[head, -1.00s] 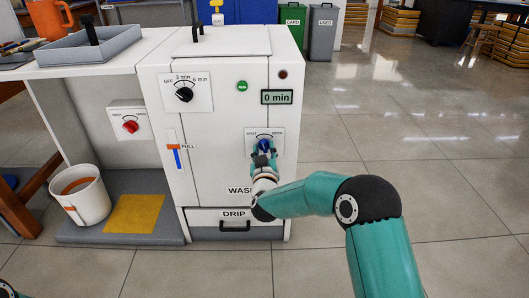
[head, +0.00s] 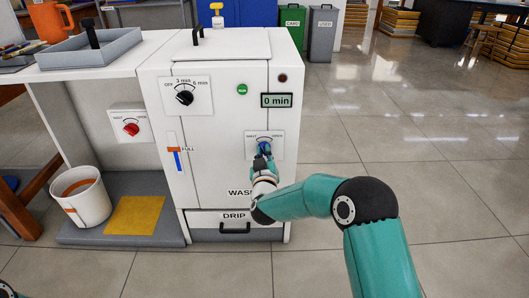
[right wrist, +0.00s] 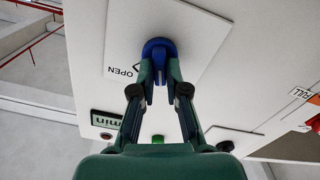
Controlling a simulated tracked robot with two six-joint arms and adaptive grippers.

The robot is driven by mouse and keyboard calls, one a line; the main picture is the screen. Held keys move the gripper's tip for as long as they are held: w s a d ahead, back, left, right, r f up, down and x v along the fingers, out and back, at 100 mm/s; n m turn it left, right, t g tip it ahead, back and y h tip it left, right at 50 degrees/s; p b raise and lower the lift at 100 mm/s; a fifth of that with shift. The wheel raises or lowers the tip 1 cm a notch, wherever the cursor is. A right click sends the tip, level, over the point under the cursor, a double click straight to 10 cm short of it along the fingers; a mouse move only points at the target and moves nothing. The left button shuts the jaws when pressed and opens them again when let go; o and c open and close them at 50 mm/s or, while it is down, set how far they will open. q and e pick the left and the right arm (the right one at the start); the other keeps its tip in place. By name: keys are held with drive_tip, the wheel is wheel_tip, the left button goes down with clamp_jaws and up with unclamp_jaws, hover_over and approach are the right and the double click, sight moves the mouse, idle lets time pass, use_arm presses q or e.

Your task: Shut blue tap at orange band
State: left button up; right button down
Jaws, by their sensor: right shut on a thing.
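The blue tap (head: 263,147) is a knob on a small plate on the white washer's front, marked SHUT at left and OPEN at right. My right gripper (head: 264,157) is shut on it. In the right wrist view both fingers of the gripper (right wrist: 160,72) pinch the blue tap (right wrist: 158,46). Its pointer's exact setting is hidden by the fingers. The level gauge (head: 177,161) at left has a blue column and an orange band (head: 173,149) beside the FULL mark. The blue reaches about the band; the exact gap is too small to tell. My left gripper is not in view.
A red tap (head: 131,129) is at left above a white bucket (head: 84,200). Floor at right is clear.

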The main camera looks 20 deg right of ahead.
drive_tip(key=shift+a+f+n+p, duration=0.15)
drive_tip(key=shift+n+p, duration=0.6)
drive_tip(key=shift+n, duration=0.5)
drive_tip(key=shift+a+r+n+p, duration=0.15)
drive_tip(key=shift+n+p, duration=0.6)
drive_tip(key=shift+n, duration=0.5)
drive_tip(key=shift+f, duration=0.15)
drive_tip(key=c, duration=1.2)
unclamp_jaws()
drive_tip(key=shift+s, duration=0.1)
drive_tip(key=v, duration=1.1)
drive_tip(key=shift+s+a, duration=0.1)
drive_tip(key=shift+s, duration=0.25)
